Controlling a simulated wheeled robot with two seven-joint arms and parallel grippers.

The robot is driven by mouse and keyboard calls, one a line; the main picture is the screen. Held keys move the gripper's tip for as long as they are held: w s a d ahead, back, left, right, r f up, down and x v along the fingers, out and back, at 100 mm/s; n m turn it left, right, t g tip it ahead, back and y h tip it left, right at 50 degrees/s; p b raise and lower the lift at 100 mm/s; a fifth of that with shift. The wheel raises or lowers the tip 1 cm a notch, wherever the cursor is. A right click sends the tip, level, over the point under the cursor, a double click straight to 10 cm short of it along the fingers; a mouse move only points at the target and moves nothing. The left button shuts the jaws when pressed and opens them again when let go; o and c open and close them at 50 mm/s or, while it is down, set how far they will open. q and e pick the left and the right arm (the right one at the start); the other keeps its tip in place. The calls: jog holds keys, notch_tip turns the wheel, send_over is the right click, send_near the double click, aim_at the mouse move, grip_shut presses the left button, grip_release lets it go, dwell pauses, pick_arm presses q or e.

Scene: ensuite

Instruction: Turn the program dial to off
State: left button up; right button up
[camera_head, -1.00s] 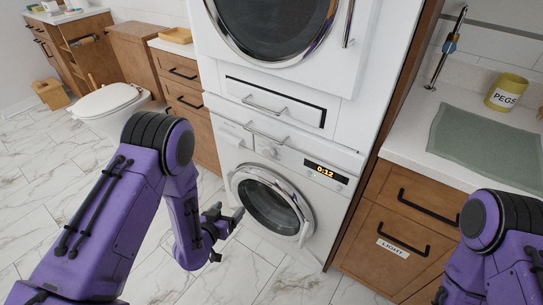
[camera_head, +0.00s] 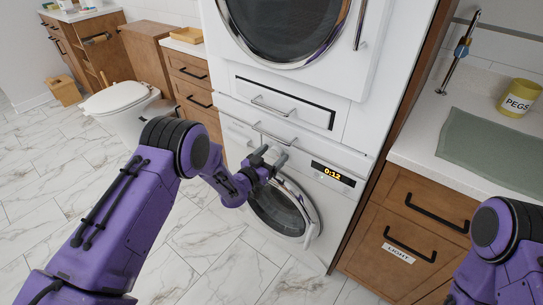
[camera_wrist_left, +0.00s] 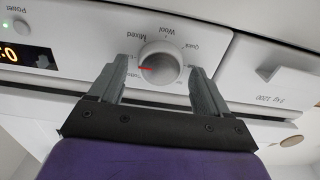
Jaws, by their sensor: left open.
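The program dial (camera_wrist_left: 160,66) is a round silver-white knob on the white washing machine's panel. Its red mark points left in the left wrist view, where the panel lettering appears upside down. "Mixed", "Wool" and "Quick" are readable around it; other labels are partly hidden by the fingers, and I cannot make out "off". My left gripper (camera_head: 272,155) is open at the panel and covers the dial in the head view. In the wrist view its fingers (camera_wrist_left: 160,72) lie on either side of the dial; I cannot tell whether they touch it. My right gripper is out of view.
The washer door (camera_head: 283,208) is closed below the panel. A handle bar (camera_head: 272,134) runs just above my left gripper. The display (camera_head: 332,173) reads 0:12. A counter with a pegs tin (camera_head: 518,98) stands at right; open tiled floor lies left.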

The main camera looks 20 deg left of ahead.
pick_arm(q)
jog(key=c, duration=1)
jog(key=shift+n, duration=0.4)
jog(key=n+b, duration=0.1)
jog(key=n, duration=0.2)
jog(key=shift+a+f+n, duration=0.1)
jog(key=shift+a+n, duration=0.05)
jog(key=shift+n, duration=0.25)
jog(key=n+b, duration=0.1)
jog(key=n, duration=0.3)
jog(key=shift+f+n, duration=0.1)
jog(key=shift+n, duration=0.2)
jog(key=n+b, duration=0.1)
jog(key=n, duration=0.3)
jog(key=shift+a, duration=0.1)
jog(key=n+b, duration=0.1)
jog(key=n, duration=0.3)
jog(key=shift+f+n, duration=0.15)
jog(key=shift+n, duration=0.15)
